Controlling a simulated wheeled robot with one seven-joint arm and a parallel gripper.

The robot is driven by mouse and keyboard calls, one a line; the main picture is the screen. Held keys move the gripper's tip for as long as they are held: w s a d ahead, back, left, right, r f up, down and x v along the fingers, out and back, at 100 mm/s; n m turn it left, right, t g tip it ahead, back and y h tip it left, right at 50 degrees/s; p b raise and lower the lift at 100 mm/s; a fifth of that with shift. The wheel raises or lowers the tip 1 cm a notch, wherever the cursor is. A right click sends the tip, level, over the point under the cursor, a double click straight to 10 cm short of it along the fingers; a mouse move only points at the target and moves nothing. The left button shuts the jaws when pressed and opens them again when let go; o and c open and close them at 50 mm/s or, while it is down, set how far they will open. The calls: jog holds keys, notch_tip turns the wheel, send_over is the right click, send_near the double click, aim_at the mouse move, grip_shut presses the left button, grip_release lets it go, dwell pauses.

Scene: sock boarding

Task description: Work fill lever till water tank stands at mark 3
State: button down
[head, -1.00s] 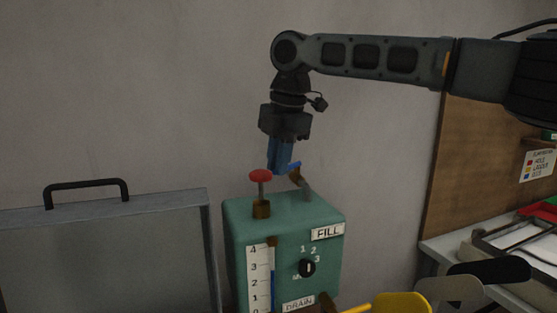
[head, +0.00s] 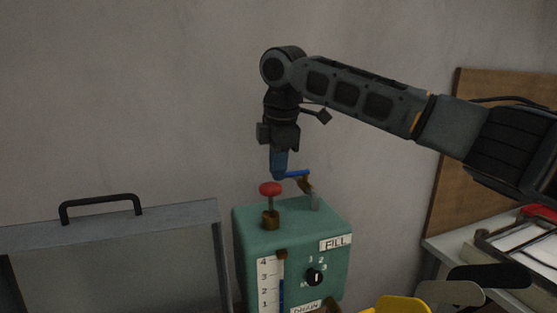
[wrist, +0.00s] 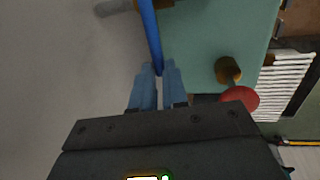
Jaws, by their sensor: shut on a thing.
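The green water tank (head: 262,233) stands below my arm, with a FILL label (head: 335,242) on its front. The fill lever has a blue handle (head: 297,173) on a brown pivot and grey post at the tank's back right. My gripper (head: 279,177) points down at the handle's left end. In the wrist view the blue handle (wrist: 150,30) runs down between my fingertips (wrist: 159,68), which are shut on its end. The white gauge (head: 266,285) shows a blue column with its top near mark 3. The gauge's bottom is cut off.
A red knob (head: 270,188) on a brown base rises from the tank top close to my gripper. A grey panel with a black handle (head: 100,207) stands left. Yellow and black chair-like shapes are at lower right.

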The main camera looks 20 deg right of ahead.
jog(key=c, duration=1.1)
grip_release()
jog(key=shift+c, duration=0.2)
jog(key=shift+r, duration=0.1)
notch_tip(320, 180, up, 8)
jog(key=s+b, duration=0.1)
jog(key=shift+s+f, duration=0.25)
